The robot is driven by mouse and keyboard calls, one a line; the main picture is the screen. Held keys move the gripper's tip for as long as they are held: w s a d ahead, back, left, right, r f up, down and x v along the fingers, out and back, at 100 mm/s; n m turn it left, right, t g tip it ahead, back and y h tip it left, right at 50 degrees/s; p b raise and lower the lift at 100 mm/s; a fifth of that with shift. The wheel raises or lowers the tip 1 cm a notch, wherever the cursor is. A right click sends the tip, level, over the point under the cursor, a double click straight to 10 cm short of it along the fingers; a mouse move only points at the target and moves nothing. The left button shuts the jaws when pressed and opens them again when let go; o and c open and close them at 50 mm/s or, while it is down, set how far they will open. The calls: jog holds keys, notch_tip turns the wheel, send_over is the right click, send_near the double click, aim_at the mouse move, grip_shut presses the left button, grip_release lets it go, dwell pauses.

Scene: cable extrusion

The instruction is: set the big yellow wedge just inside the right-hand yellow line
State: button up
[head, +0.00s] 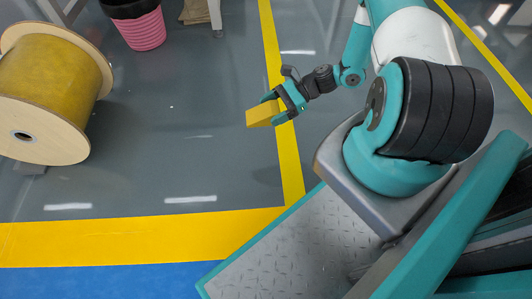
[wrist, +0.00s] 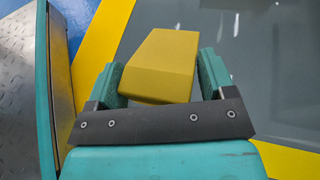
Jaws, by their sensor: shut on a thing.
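The big yellow wedge (head: 262,114) is held between the fingers of my gripper (head: 277,106), which is shut on it. In the head view the wedge shows just left of the right-hand yellow line (head: 278,62), with my gripper overlapping the line. In the wrist view the wedge (wrist: 162,65) sits tilted between the two teal fingers (wrist: 165,78), with grey floor beyond it. It appears to be held above the floor; its exact height is hard to tell.
A large cable spool (head: 55,85) with yellow winding stands at the left. A pink bin (head: 142,28) is at the top left. A wide yellow band (head: 130,238) borders blue floor (head: 100,282) in front. The grey floor (head: 180,140) between spool and line is clear.

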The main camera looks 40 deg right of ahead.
aim_at(271, 151)
notch_tip(271, 151, down, 19)
jog(key=b, duration=1.1)
jog(key=shift+f, duration=0.15)
jog(key=o, duration=1.3)
